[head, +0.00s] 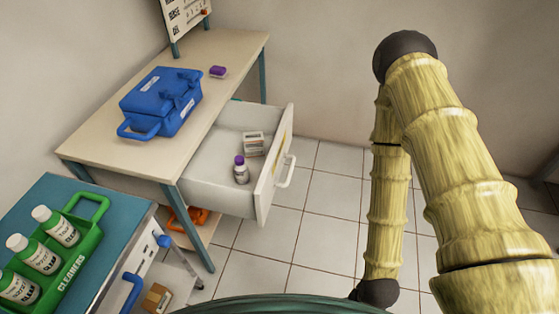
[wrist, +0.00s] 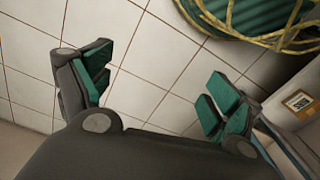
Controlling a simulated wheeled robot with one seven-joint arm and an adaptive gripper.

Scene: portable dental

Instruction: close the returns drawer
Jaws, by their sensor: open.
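The returns drawer (head: 218,184) is a white drawer pulled well out from under the beige table (head: 108,148). Its front panel (head: 266,185) carries a white handle (head: 285,172) facing right. Inside it are a small bottle with a purple cap (head: 241,170) and a small white box (head: 253,143). In the wrist view my gripper (wrist: 155,95) is open and empty, its green-padded fingers apart above the tiled floor. The head view does not show the gripper.
A blue case (head: 160,101) and a purple item (head: 218,71) lie on the table. A teal-topped cart (head: 65,192) with a green carrier (head: 78,255) of white bottles stands at lower left. Tiled floor (head: 325,205) is clear right of the drawer.

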